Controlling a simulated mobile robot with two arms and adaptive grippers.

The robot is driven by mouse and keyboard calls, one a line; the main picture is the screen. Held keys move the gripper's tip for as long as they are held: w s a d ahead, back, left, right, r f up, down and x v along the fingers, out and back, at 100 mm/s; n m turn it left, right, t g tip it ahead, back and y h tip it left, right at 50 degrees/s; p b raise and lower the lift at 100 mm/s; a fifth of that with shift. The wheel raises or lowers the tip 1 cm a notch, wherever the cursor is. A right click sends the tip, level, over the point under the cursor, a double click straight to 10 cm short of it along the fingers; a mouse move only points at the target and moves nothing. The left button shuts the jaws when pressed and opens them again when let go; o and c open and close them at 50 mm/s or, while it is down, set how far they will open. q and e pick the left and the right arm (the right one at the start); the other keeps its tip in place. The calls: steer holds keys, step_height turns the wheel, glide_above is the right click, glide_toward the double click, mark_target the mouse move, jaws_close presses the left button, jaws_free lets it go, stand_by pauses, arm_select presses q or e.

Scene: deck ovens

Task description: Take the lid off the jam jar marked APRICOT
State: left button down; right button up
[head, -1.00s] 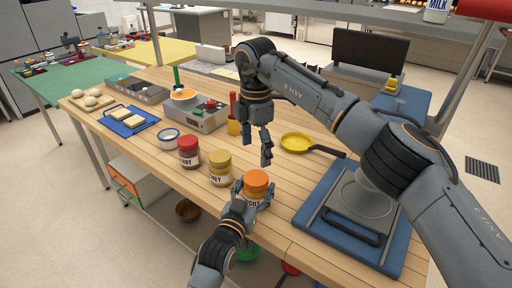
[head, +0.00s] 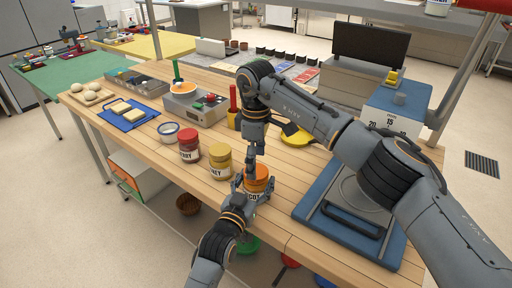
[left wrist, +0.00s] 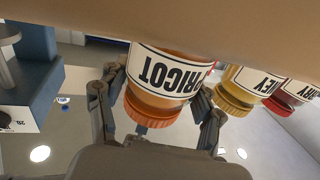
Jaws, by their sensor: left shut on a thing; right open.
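The jam jar marked APRICOT (head: 254,196) stands near the front edge of the wooden table, with its orange lid (head: 260,171) on. In the left wrist view the jar (left wrist: 165,72) appears upside down, its label partly readable, its lid (left wrist: 155,108) seated. My left gripper (head: 252,192) is shut on the jar's body from the front; its fingers flank the jar in the left wrist view (left wrist: 160,100). My right gripper (head: 252,174) is open and points down at the lid, covering part of it. I cannot tell whether its fingers touch the lid.
A yellow-lidded jar (head: 220,163) and a red-lidded jar (head: 189,146) stand left of the apricot jar. A blue-based press (head: 310,232) is on the right. A yellow pan (head: 298,138) lies behind my right arm. A hotplate (head: 188,106) stands further back.

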arm_select(q)
steer(key=shift+f, duration=0.15)
arm_select(e)
steer(key=shift+f, duration=1.05)
